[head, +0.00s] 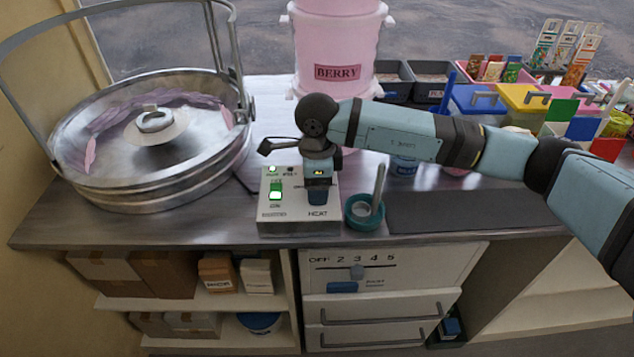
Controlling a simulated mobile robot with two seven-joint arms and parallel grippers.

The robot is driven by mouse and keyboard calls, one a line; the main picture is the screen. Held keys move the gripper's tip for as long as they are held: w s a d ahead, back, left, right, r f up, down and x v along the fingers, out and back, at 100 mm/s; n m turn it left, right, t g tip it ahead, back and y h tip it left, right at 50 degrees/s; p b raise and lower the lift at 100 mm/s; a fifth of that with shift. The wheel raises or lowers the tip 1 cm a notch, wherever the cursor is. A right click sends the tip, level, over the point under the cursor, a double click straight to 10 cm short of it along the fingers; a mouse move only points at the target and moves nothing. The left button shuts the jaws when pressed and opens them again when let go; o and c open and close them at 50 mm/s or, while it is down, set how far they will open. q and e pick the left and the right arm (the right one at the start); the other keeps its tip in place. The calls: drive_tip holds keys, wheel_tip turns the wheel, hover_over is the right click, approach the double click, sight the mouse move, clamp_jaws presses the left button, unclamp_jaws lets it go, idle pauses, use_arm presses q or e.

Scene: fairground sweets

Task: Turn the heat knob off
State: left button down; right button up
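The control box (285,228) stands on the counter's front edge, with a panel marked HEAT on its right side. My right gripper (318,196) points down over that panel, just above the HEAT label. It covers the place of the heat knob, so the knob and its setting cannot be made out. Its fingers are small and dark here. I cannot tell whether they are open or shut, or whether they touch the knob. A green lit switch (275,192) is on the left side of the box. My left gripper is not in view.
A round metal pan (150,190) with a hoop stands left of the box. A pink BERRY tub (337,40) is behind my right arm. Drawers (380,308) are below.

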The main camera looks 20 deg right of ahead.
wheel_tip(320, 180, up, 14)
drive_tip(key=shift+p, duration=0.3)
drive_tip(key=shift+f, duration=0.15)
idle(0.4)
